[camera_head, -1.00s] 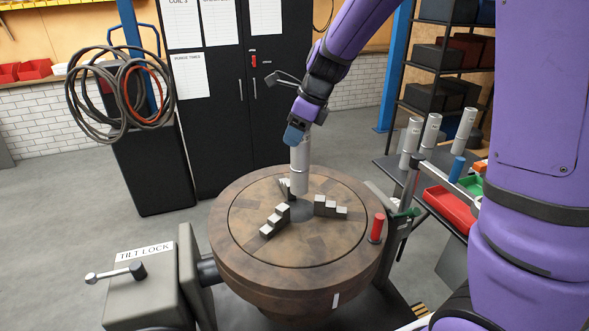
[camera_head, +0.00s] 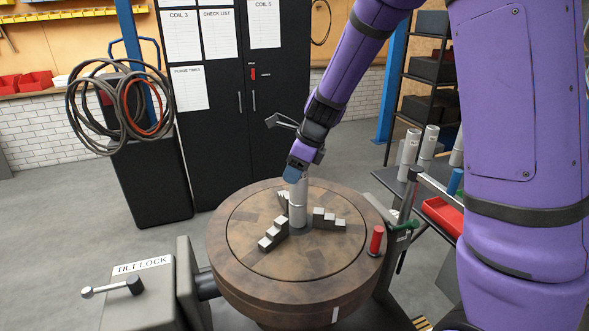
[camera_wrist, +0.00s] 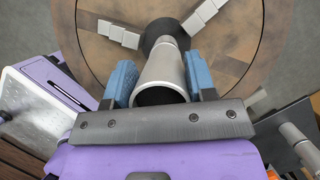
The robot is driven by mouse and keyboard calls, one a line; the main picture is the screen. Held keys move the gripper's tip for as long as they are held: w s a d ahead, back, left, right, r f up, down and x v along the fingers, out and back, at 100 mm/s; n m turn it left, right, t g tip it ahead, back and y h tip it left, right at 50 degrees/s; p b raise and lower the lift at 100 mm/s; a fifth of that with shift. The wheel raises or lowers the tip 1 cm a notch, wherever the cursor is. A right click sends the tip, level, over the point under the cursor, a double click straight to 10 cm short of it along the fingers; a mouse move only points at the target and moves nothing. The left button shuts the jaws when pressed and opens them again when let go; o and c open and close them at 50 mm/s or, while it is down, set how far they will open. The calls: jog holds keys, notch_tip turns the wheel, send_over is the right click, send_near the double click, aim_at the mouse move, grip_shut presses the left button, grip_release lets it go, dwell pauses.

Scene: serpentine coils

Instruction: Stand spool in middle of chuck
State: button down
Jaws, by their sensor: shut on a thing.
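The spool (camera_head: 298,205) is a silver-grey cylinder, upright among the stepped jaws of the chuck (camera_head: 245,245), a round brown turntable. My gripper (camera_head: 294,172) is shut on the spool's upper part. In the wrist view the blue fingers of my gripper (camera_wrist: 160,82) press on both sides of the spool (camera_wrist: 160,75), whose open hollow end faces the camera. Its lower end is over the dark centre of the chuck (camera_wrist: 85,20); I cannot tell whether it touches. The stepped jaws stand left (camera_head: 273,233), right (camera_head: 328,220) and behind the spool.
A red-handled pin (camera_head: 376,241) stands at the chuck's right rim. A tilt lock box (camera_head: 145,290) with a lever is at the left. More silver cylinders (camera_head: 428,143) and a red bin (camera_head: 443,214) are on the right-hand bench. Black cabinets stand behind.

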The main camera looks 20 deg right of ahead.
jog(key=shift+c, duration=2.3)
grip_release()
jog(key=shift+f, duration=0.1)
jog(key=s+d+r+n, duration=0.2)
jog(key=s+r+n, duration=0.15)
jog(key=r, duration=0.45)
jog(key=s+d+r+n, duration=0.2)
jog(key=s+d+r, duration=0.1)
jog(key=s+r, duration=0.3)
jog(key=s+d+r+n+t+h, duration=0.1)
jog(key=s+r+n, duration=0.1)
jog(key=s+n, duration=0.7)
jog(key=s+d+r+n+t+h, duration=0.1)
jog(key=s+r+n+h, duration=0.1)
jog(key=s+n, duration=0.8)
jog(key=shift+s+d+r+t+h, duration=0.2)
jog(key=shift+s+t+h, duration=0.15)
jog(key=shift+s, duration=0.25)
